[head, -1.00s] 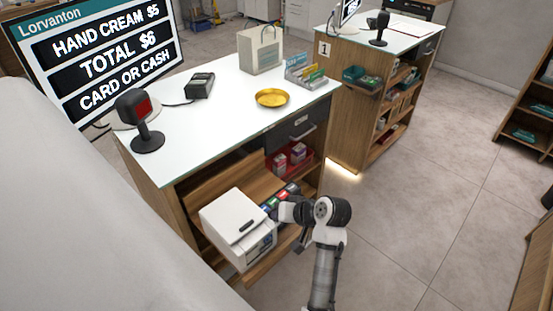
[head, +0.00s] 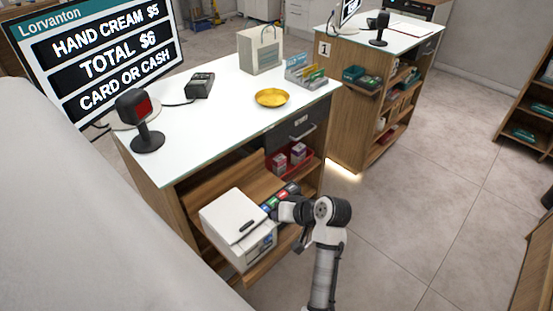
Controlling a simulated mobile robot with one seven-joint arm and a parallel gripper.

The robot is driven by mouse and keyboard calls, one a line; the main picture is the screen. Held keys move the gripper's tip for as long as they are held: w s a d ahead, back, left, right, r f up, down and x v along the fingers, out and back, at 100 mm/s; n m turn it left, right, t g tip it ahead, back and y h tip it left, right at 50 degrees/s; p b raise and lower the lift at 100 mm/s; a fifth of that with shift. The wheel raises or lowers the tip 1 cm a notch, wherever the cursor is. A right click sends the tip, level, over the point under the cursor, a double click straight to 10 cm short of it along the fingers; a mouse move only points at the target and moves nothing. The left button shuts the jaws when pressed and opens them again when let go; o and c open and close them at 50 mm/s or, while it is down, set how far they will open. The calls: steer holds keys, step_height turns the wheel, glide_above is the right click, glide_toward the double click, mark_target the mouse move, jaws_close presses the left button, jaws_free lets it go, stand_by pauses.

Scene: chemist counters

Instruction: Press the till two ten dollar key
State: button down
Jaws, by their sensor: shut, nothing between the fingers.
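A bank of coloured keys, red, green and blue (head: 280,197), sits on the lower shelf of the near counter, beside a white boxy machine (head: 238,222). My gripper (head: 277,211) is low over the near edge of the keys, shut and empty. My wrist and gripper hide part of the key bank. The key labels are too small to read, so I cannot tell which is the ten dollar key or whether the fingertips touch a key. A screen (head: 108,62) reads hand cream $5, total $6, card or cash.
The white countertop (head: 215,125) holds a black scanner (head: 140,120), a card terminal (head: 200,85), a yellow dish (head: 271,98), a bag (head: 260,50) and a card rack (head: 306,72). A red bin (head: 289,160) stands behind the keys. Open floor lies right.

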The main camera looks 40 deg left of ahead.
stand_by(0.5)
steer(key=shift+f, duration=0.4)
steer(key=shift+f, duration=0.2)
stand_by(0.3)
